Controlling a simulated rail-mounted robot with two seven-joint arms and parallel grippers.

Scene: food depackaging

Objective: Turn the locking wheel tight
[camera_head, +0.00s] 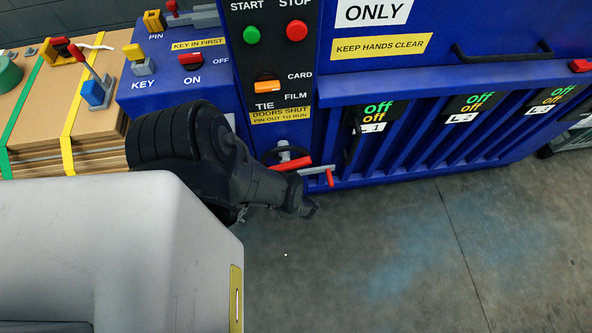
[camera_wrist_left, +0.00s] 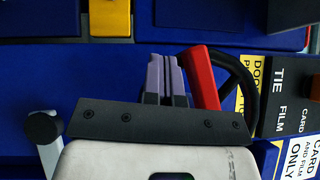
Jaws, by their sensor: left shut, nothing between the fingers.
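The locking wheel (camera_head: 270,154) is a dark ring with a grey hub, low on the blue machine front. A red bar (camera_head: 290,165) lies by it, partly covered by my dark left arm. In the left wrist view, the black wheel rim (camera_wrist_left: 252,88) shows on the right, and a red handle (camera_wrist_left: 201,77) crosses in front of it. My left gripper (camera_wrist_left: 165,62) is shut and empty, its two purple-grey fingers together just left of the red handle. I cannot tell whether they touch it. My right gripper is not in view.
A red-ended lever (camera_head: 329,178) juts out beside the wheel. The control panel above has a green button (camera_head: 251,35) and a red button (camera_head: 297,31). Strapped cardboard (camera_head: 40,110) is stacked at the left. The grey floor (camera_head: 400,250) in front is clear.

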